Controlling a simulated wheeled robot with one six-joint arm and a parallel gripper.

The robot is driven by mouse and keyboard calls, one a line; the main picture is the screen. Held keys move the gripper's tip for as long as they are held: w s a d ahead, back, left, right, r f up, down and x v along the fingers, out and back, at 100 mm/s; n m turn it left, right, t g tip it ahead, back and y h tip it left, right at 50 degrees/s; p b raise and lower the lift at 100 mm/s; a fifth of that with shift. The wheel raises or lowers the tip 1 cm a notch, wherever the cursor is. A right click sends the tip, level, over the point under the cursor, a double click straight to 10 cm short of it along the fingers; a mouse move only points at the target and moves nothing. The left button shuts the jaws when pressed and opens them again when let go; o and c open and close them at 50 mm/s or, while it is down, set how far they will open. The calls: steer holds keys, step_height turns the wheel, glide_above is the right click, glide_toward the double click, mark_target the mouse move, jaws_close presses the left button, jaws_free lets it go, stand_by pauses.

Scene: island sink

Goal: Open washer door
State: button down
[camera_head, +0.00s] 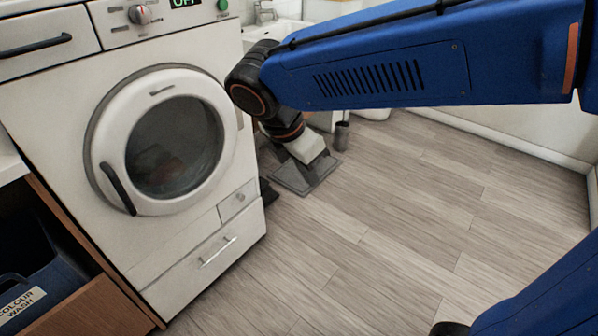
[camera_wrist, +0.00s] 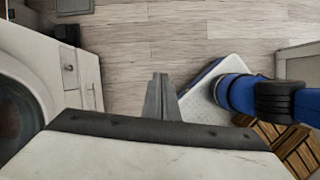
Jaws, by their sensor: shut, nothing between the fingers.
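The white washer (camera_head: 60,120) stands at the left in the head view. Its round door (camera_head: 108,135) has dark glass and looks closed against the front. A black curved handle (camera_head: 117,188) is on the door's left side. My gripper is right of the washer, apart from the door and its handle. In the wrist view my gripper (camera_wrist: 161,76) shows grey fingers together with nothing between them. The washer front (camera_wrist: 35,50) and part of the dark door glass (camera_wrist: 14,118) show at the left edge there; the handle is out of that view.
A drawer (camera_head: 205,262) is below the door and a control knob (camera_head: 139,14) above it. A blue bin (camera_head: 35,275) labelled COLOUR WASH sits left of the washer. A sink (camera_head: 275,30) is behind. The wooden floor (camera_head: 370,235) in front is mostly clear.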

steer(key=shift+w+d, duration=0.55)
steer(key=shift+d, duration=0.1)
steer(key=shift+a, duration=0.1)
stand_by(1.3)
steer(key=w+a+r, duration=0.4)
steer(key=a+r, duration=0.2)
steer(key=r, duration=0.3)
steer(key=shift+w+r, duration=0.15)
steer(key=shift+w, duration=0.2)
